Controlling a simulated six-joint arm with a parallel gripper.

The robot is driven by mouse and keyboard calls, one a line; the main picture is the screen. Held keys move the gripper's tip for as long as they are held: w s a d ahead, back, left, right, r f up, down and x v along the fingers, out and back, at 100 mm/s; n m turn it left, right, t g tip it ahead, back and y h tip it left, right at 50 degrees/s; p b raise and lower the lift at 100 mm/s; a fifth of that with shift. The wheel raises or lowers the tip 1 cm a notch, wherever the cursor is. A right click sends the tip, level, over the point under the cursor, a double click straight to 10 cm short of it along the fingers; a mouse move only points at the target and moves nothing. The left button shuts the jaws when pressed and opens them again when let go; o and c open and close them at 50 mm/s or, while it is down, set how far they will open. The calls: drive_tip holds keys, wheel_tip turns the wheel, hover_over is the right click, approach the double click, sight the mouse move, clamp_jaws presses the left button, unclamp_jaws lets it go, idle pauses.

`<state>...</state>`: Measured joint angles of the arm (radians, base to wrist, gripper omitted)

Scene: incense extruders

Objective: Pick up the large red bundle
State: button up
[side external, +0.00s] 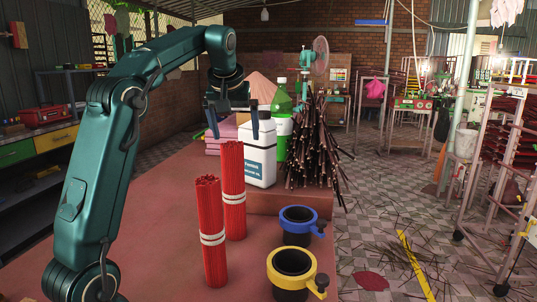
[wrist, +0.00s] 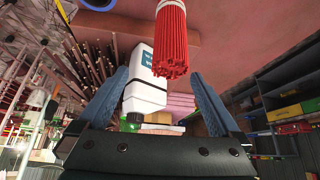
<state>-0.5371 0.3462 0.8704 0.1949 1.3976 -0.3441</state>
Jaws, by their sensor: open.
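Two red stick bundles with white bands stand upright on the reddish table. The front bundle (side external: 211,235) looks slightly taller in the side view, being nearer the camera; the rear bundle (side external: 233,190) stands just behind it to the right. I cannot tell for sure which is larger. My gripper (side external: 233,128) is open and empty, pointing down with its fingers above and around the line of the rear bundle's top. In the wrist view a red bundle (wrist: 171,40) shows its top end, beyond the spread fingers of my gripper (wrist: 159,75); which bundle it is, I cannot tell.
A white jug (side external: 257,165) stands close behind the rear bundle, with a green bottle (side external: 281,125) and a spread of dark sticks (side external: 317,150) to its right. A blue-ringed cup (side external: 299,214) and a yellow-ringed cup (side external: 291,262) sit at front right. The left tabletop is clear.

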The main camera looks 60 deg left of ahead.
sight(231, 146)
drive_tip(key=a, duration=0.1)
drive_tip(key=a+f+n, duration=0.1)
drive_tip(key=shift+w+a, duration=0.15)
drive_tip(key=shift+a, duration=0.25)
drive_tip(key=shift+a+f, duration=0.15)
drive_tip(key=shift+f, duration=2.25)
drive_tip(key=shift+x, duration=2.65)
clamp_jaws()
